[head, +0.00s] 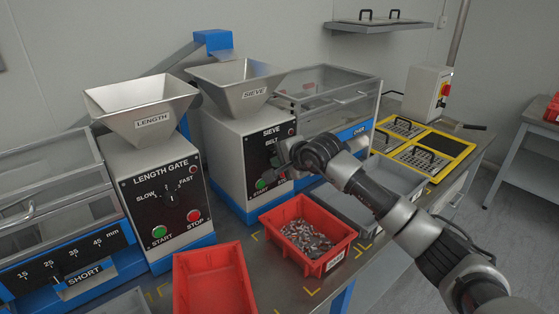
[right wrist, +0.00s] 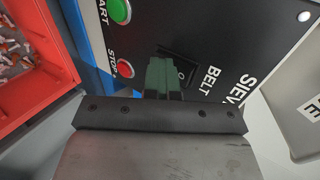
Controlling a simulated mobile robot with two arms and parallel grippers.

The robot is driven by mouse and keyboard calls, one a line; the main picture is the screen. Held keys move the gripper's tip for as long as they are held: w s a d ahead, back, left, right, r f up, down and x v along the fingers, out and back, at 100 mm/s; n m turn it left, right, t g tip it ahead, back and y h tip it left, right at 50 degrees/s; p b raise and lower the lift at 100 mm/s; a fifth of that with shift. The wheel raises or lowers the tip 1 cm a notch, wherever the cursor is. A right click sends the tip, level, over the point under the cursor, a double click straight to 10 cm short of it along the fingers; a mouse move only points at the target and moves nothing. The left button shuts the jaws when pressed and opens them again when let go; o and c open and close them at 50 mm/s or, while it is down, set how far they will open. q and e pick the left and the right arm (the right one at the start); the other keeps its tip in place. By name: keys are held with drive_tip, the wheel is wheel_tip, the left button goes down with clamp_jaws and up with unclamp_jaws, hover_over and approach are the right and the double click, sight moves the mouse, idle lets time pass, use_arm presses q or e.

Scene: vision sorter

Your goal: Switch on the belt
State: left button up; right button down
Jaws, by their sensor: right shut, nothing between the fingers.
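The sieve machine's black panel (head: 262,160) carries the labels SIEVE and BELT, and my right gripper (head: 284,155) is in front of it. In the right wrist view, the black belt rocker switch (right wrist: 183,70) sits beside the word BELT, with a 0 mark showing. My shut, empty right gripper (right wrist: 163,78) has its greenish fingertips at the switch and covers part of it. I cannot tell whether they touch it or which way it is tipped. The green START button (right wrist: 119,11) and red STOP button (right wrist: 125,68) are close by. My left gripper is not in view.
A red bin of metal parts (head: 345,240) stands below the panel, with an empty red bin (head: 178,290) to its left. The length gate machine (head: 160,200) stands left of the sieve. A grey bin (head: 395,180) and a yellow-framed tray (head: 455,150) lie to the right.

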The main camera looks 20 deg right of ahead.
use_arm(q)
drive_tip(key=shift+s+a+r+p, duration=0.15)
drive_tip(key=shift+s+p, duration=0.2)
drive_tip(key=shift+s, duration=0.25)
use_arm(e)
drive_tip(key=shift+w+d+r, duration=0.1)
drive_tip(key=shift+d+r, duration=0.05)
drive_tip(key=shift+r, duration=0.45)
drive_tip(key=shift+w+d+r, duration=0.1)
drive_tip(key=shift+r, duration=0.45)
drive_tip(key=shift+f, duration=0.2)
